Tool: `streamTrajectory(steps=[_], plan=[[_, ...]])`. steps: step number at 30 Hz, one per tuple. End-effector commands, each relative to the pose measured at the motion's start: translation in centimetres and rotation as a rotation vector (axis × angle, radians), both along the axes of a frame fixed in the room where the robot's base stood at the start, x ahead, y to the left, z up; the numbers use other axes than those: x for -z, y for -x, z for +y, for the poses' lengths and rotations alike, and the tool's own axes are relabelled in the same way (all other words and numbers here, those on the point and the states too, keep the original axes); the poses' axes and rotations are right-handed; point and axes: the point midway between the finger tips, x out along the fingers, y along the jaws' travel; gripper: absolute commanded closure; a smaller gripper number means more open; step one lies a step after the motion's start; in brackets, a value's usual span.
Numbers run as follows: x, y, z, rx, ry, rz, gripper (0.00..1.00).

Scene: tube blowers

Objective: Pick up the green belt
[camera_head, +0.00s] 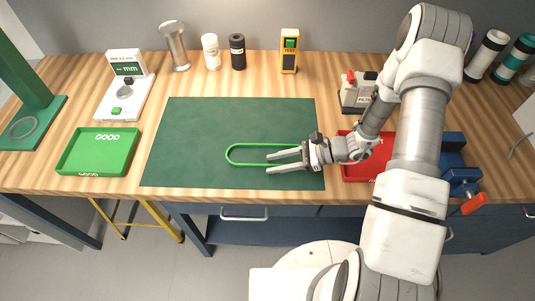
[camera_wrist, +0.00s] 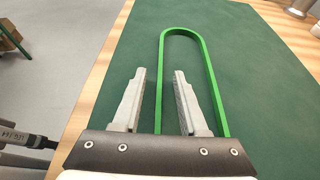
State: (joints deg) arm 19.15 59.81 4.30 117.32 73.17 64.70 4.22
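The green belt (camera_head: 230,153) is a long narrow loop lying on the dark green mat (camera_head: 190,150) in the head view. Its rounded end and both long sides show in the wrist view (camera_wrist: 181,33). My gripper (camera_head: 269,163) is open over the belt's right part, fingers pointing left. In the wrist view my gripper (camera_wrist: 158,73) has one finger to the left of the belt's left strand and the other inside the loop, so that strand runs between the fingers. The belt's near end is hidden by the gripper. I cannot tell whether the fingers touch the belt.
A green tray marked GOOD (camera_head: 72,172) is at the left and a red tray (camera_head: 354,172) at the right, partly behind my arm. A gauge (camera_head: 126,92), bottles (camera_head: 211,52) and a yellow tester (camera_head: 289,51) stand along the back. The mat's left part is clear.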

Motion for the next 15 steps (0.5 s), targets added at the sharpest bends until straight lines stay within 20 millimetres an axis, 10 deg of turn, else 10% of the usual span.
streamTrajectory(steps=[7, 15], plan=[[-0.02, -0.01, -0.03, 0.000, 0.000, 0.000, 1.00], [-0.05, -0.01, -0.04, 0.000, -0.001, 0.000, 1.00]])
